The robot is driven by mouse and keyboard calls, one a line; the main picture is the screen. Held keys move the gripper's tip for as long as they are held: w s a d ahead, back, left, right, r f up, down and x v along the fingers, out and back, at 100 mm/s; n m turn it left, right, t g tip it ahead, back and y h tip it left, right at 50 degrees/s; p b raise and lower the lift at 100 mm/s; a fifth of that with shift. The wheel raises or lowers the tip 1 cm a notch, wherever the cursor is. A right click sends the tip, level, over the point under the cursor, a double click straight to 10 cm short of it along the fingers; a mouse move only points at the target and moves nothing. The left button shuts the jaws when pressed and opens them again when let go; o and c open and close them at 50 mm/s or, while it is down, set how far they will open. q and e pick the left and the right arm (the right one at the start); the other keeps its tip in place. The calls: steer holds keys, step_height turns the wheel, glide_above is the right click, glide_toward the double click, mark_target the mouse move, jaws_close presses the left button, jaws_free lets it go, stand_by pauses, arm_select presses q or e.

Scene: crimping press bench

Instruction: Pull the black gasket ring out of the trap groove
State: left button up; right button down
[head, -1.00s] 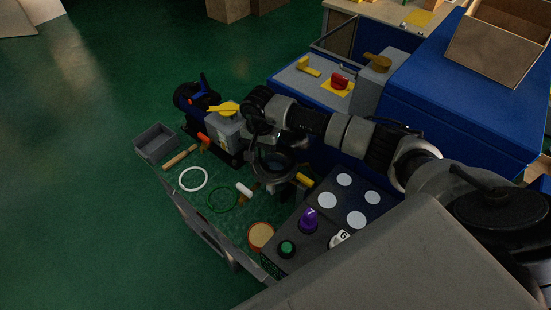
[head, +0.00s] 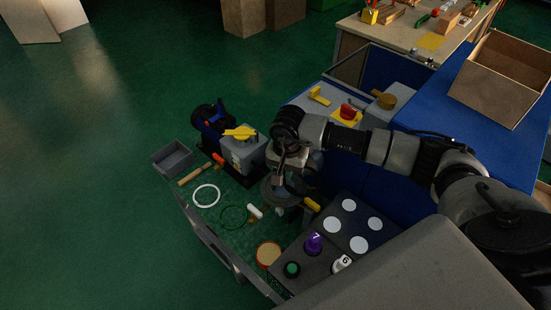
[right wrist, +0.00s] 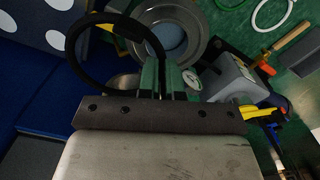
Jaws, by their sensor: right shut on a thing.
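The black gasket ring (right wrist: 81,34) shows as a large dark loop in the right wrist view, running to my right gripper (right wrist: 162,72). My right gripper is shut on the ring's edge. The loop lies mostly left of the round grey trap (right wrist: 203,22) and overlaps its left side, not seated around it. In the head view the trap (head: 268,192) stands on the green bench, with my right gripper (head: 284,166) just above it. The ring cannot be told clearly from the dark gripper there. My left gripper is not in view.
A white ring (head: 195,200) and a green ring (head: 222,220) lie left of the trap. A grey tray (head: 157,164) stands at the bench's far left corner. A grey unit with a yellow handle (head: 240,132) stands behind. A panel with knobs (head: 325,265) is at front right.

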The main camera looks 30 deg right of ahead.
steer(key=s+r+p, duration=0.3)
steer(key=s+r, duration=0.2)
steer(key=r, duration=0.1)
steer(key=shift+s+d+r, duration=0.15)
steer(key=shift+s+d, duration=0.1)
steer(key=shift+d, duration=0.15)
